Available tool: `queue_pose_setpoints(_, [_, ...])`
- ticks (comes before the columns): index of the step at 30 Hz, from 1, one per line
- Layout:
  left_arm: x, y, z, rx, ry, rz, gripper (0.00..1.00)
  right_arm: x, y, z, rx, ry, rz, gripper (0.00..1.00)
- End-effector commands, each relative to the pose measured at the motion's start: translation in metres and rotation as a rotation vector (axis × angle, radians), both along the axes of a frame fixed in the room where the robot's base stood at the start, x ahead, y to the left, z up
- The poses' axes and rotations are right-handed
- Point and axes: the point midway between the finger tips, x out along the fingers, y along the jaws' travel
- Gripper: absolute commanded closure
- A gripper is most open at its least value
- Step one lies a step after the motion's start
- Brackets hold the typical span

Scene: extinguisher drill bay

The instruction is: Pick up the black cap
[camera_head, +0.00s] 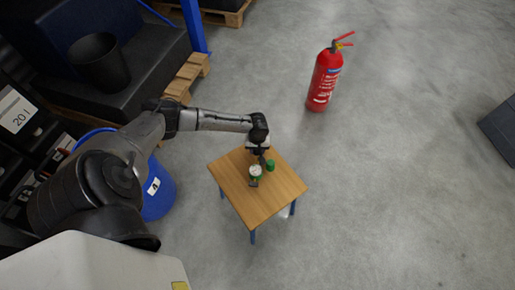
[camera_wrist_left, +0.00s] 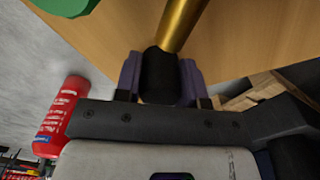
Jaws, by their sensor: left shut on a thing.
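My left gripper (camera_wrist_left: 160,80) is shut on the black cap (camera_wrist_left: 160,73), which sits between its two purple-grey fingers in the left wrist view. A gold cylinder (camera_wrist_left: 184,20) meets the far end of the cap in that view; I cannot tell whether they are joined. In the head view the left gripper (camera_head: 262,160) is low over the small wooden table (camera_head: 286,188), beside a green round thing (camera_head: 270,165) and a whitish round thing (camera_head: 255,171). The cap cannot be made out clearly there. My right gripper is not in view.
A red fire extinguisher (camera_head: 325,77) stands on the floor behind the table. A blue bin (camera_head: 158,192) stands left of the table. Wooden pallets (camera_head: 187,77) and a black bucket (camera_head: 99,62) are at the back left. The floor to the right is mostly clear.

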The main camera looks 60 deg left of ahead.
Motion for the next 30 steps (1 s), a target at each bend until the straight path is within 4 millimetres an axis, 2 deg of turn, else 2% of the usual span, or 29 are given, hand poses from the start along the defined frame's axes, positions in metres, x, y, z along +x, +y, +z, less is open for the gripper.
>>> queue_pose_setpoints(11, [0.0,0.0,0.007,0.0,0.0,0.0,0.88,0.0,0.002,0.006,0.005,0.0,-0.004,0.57])
queue_pose_setpoints(14, [0.0,0.0,0.018,0.0,0.0,0.0,0.88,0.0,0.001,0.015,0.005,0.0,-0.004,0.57])
queue_pose_setpoints(20, [0.001,-0.001,0.051,0.0,-0.001,0.0,0.88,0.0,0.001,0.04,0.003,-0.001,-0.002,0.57])
queue_pose_setpoints(21, [0.006,-0.012,0.053,-0.005,-0.002,-0.003,0.88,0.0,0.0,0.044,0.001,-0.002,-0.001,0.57])
queue_pose_setpoints(30, [0.03,-0.064,0.087,-0.003,-0.002,-0.001,0.88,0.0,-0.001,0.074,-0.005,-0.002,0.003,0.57])
